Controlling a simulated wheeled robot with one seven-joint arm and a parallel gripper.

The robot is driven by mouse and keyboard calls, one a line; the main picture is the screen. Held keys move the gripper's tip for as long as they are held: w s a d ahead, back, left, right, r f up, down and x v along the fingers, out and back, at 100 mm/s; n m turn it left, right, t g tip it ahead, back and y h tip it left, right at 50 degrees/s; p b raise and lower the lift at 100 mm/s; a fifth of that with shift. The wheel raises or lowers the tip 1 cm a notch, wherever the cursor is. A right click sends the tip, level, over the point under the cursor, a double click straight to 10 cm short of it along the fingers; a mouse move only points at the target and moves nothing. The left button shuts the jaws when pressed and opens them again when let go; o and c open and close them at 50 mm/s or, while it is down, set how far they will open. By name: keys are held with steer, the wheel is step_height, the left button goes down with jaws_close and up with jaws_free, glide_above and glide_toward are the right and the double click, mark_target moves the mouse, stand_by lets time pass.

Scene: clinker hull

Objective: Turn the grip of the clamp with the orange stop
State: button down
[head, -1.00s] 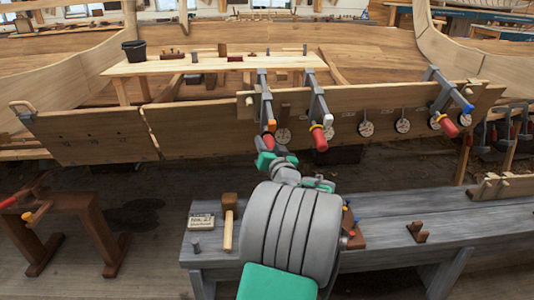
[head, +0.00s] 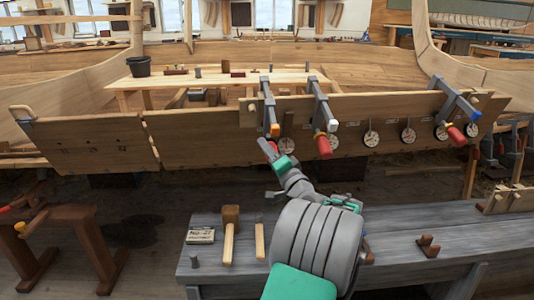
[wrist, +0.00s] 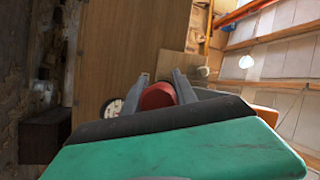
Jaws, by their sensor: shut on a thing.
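The clamp with the orange stop (head: 274,131) is the leftmost of three grey clamps on the plank's top edge in the head view. Its red grip (wrist: 157,96) shows between my two fingers in the wrist view. My gripper (head: 268,148) is shut on this grip, just below the orange stop. In the head view my fingers and hand mostly hide the grip. The middle clamp has a white stop (head: 333,126) and a red grip (head: 324,148). The right clamp has a blue stop (head: 475,115) and a red grip (head: 456,136).
The long plank (head: 200,138) carries several round dials (head: 371,138) below the clamps. A grey bench (head: 400,242) in front of it holds a mallet (head: 228,240) and a small box (head: 200,235). A brown trestle (head: 85,235) stands at the left.

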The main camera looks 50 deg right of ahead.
steer(key=shift+f+m, duration=0.15)
steer(key=shift+m, duration=0.15)
stand_by(0.4)
steer(key=c, duration=1)
jaws_free()
steer(key=shift+o, duration=0.2)
steer(key=v, duration=0.7)
steer(key=shift+s, duration=0.4)
steer(key=shift+a+f, duration=0.1)
